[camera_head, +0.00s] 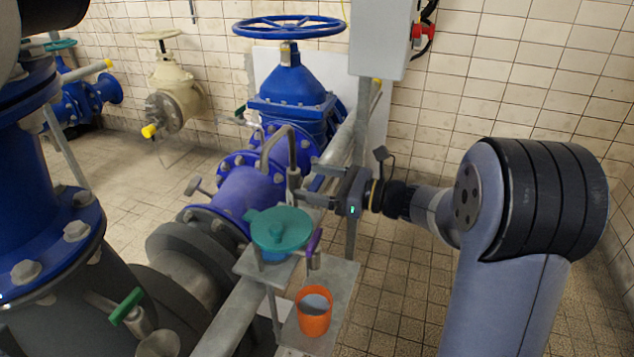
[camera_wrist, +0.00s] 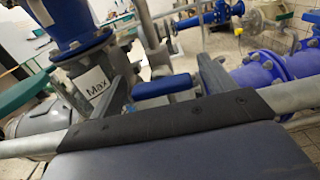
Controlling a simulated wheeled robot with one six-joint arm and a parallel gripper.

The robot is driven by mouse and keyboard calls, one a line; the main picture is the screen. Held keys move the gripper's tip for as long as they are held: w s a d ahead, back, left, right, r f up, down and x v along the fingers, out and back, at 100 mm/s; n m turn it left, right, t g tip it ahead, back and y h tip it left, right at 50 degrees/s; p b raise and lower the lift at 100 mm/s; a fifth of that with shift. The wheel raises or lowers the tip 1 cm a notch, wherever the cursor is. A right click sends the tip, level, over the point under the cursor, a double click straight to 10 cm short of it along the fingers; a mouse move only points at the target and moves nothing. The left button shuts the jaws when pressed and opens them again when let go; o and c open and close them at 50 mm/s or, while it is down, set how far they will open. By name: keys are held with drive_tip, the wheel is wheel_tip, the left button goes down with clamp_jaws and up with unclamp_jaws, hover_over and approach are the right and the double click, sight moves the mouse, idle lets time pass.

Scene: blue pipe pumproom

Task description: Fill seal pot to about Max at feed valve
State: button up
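My gripper (camera_head: 308,183) reaches in from the right with its two fingers apart, beside a thin grey bent pipe (camera_head: 291,150). In the wrist view, a blue bar-like piece (camera_wrist: 165,88) shows between the spread fingers; I cannot tell whether they touch it. Which part is the feed valve handle is unclear. An orange cup (camera_head: 314,322) with greyish contents stands upright on a grey plate below my gripper. I cannot tell from these views which vessel is the seal pot.
A teal disc (camera_head: 281,229) on a stand and a purple handle (camera_head: 314,242) sit just below my gripper. A blue valve with a handwheel (camera_head: 289,27) stands behind. A grey box (camera_head: 380,38) hangs at the top. Large blue flanges (camera_head: 55,245) crowd the left. Tiled floor is clear below my arm.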

drive_tip(key=c, duration=0.9)
drive_tip(key=shift+f+n+b, duration=0.1)
drive_tip(key=shift+n+b, duration=0.2)
drive_tip(key=n+b, duration=0.2)
drive_tip(key=shift+s+f+n, duration=0.1)
drive_tip(key=shift+n, duration=0.2)
drive_tip(key=n+b, duration=0.4)
drive_tip(key=shift+f+n+b, duration=0.15)
drive_tip(key=shift+n+b, duration=0.15)
drive_tip(key=n+b, duration=0.4)
drive_tip(key=shift+s+a, duration=0.1)
drive_tip(key=shift+n+b, duration=1.05)
drive_tip(key=shift+n, duration=0.15)
